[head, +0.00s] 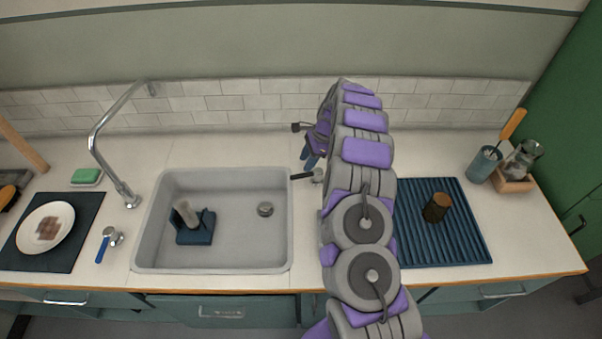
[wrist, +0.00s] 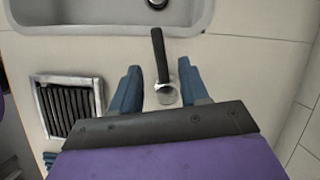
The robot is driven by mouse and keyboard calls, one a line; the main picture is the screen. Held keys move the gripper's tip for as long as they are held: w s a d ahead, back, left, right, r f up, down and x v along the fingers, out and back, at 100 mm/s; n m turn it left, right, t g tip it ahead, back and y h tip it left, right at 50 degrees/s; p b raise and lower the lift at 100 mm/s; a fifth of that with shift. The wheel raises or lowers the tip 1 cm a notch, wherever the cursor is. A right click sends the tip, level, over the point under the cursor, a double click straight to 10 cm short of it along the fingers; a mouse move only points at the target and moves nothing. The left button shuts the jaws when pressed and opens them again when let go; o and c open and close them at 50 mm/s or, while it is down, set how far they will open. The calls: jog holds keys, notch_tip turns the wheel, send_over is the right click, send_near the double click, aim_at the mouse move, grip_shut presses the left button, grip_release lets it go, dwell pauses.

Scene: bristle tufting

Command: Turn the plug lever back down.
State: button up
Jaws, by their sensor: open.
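The plug lever has a black handle (head: 301,177) and a round metal base (head: 318,175), on the counter just right of the sink. In the wrist view the black handle (wrist: 161,58) points to the sink rim, and the metal base (wrist: 167,94) sits between my fingers. My gripper (head: 311,162) is open, with its blue fingertips (wrist: 160,82) apart on either side of the lever. Whether they touch it I cannot tell. The metal drain plug (head: 265,209) is in the sink floor; I cannot tell if it is raised.
The grey sink (head: 222,268) holds a dark blue caddy (head: 195,236). A tall faucet (head: 96,140) and a blue-handled lever (head: 105,246) stand to its left. A ribbed blue mat (head: 450,250) carries a brown cup (head: 436,208). A slatted grate (wrist: 70,104) lies left of my fingers.

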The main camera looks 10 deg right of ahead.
aim_at(299, 174)
jog(key=x, duration=0.4)
jog(key=shift+a+f+b, duration=0.15)
jog(key=shift+f+b, duration=0.2)
jog(key=shift+f, duration=0.7)
jog(key=shift+a, duration=0.1)
jog(key=shift+a, duration=0.2)
jog(key=c, duration=0.4)
jog(key=shift+d, duration=0.1)
grip_shut()
